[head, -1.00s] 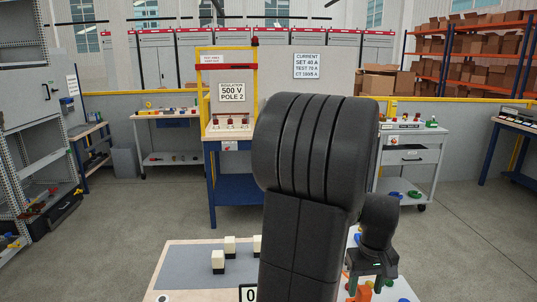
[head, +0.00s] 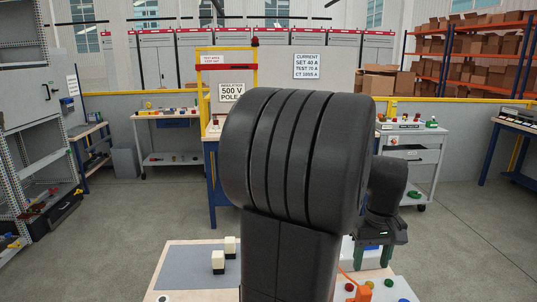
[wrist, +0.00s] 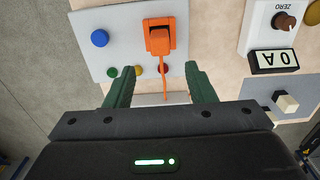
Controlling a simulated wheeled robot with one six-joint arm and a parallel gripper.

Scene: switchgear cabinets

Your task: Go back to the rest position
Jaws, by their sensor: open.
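My gripper (head: 374,258) is open and empty, hanging at the right of my dark arm in the head view. In the wrist view its two green fingers (wrist: 158,70) stand apart, pointing toward a light panel (wrist: 186,16). An orange plug-like part (wrist: 159,40) with an orange cable sits on that panel, beyond the fingertips and not held. In the head view the orange part (head: 364,291) shows partly at the bottom edge, below my gripper.
The panel carries a blue button (wrist: 99,38) and small coloured buttons. A yellow-framed blue stand (head: 211,190) is behind; floor on the left is open.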

